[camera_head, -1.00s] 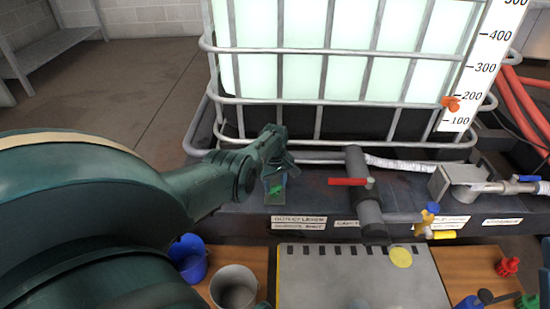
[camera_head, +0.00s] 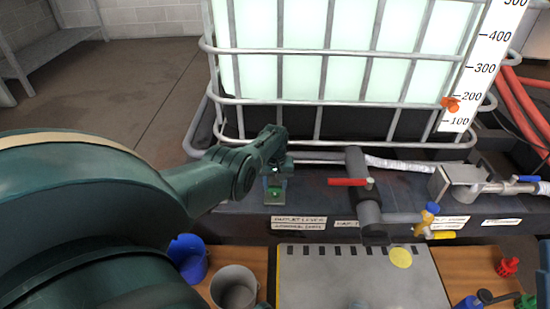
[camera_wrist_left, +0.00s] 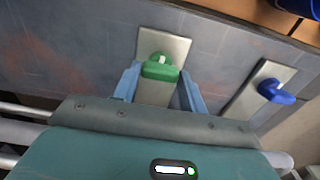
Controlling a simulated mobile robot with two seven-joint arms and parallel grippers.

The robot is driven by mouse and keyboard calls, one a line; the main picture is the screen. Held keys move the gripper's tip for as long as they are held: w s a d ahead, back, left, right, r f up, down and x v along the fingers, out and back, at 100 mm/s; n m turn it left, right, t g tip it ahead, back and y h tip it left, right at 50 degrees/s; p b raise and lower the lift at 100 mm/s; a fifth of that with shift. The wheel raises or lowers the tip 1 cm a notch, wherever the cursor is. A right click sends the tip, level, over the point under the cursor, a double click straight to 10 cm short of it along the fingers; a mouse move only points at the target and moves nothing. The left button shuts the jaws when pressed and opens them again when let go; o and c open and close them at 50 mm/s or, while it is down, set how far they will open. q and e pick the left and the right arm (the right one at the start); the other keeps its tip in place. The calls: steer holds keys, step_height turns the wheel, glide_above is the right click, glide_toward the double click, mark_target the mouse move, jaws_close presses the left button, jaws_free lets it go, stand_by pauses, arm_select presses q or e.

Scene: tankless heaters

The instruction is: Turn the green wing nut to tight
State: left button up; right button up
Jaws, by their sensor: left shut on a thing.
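The green wing nut (camera_head: 274,194) sits on a small metal plate on the dark ledge below the tank, left of the red-handled valve. In the left wrist view the green wing nut (camera_wrist_left: 160,69) lies crosswise on its pale plate (camera_wrist_left: 181,46). My left gripper (camera_head: 274,187) reaches down over it. In the left wrist view the blue fingers of my left gripper (camera_wrist_left: 159,74) stand on either side of the nut, shut on it. The fingers partly hide the nut in the head view. My right gripper is not in view.
A blue wing nut (camera_wrist_left: 275,91) on its own plate is beside it. A pipe with a red handle (camera_head: 347,181) stands right of my gripper. The tank cage (camera_head: 330,101) rises behind. A blue cup (camera_head: 187,257) and a grey cup (camera_head: 234,289) stand on the bench below.

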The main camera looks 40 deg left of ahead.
mark_target(275, 187)
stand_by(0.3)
arm_select(q)
steer(key=o, duration=1)
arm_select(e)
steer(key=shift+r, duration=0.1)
arm_select(q)
steer(key=shift+r, duration=0.15)
steer(key=shift+r+p, duration=0.4)
steer(key=shift+p, duration=0.15)
step_height(275, 187, up, 5)
steer(key=p, duration=0.4)
steer(key=shift+p, duration=0.35)
step_height(275, 187, up, 7)
steer(key=p, duration=0.5)
steer(key=shift+p, duration=0.3)
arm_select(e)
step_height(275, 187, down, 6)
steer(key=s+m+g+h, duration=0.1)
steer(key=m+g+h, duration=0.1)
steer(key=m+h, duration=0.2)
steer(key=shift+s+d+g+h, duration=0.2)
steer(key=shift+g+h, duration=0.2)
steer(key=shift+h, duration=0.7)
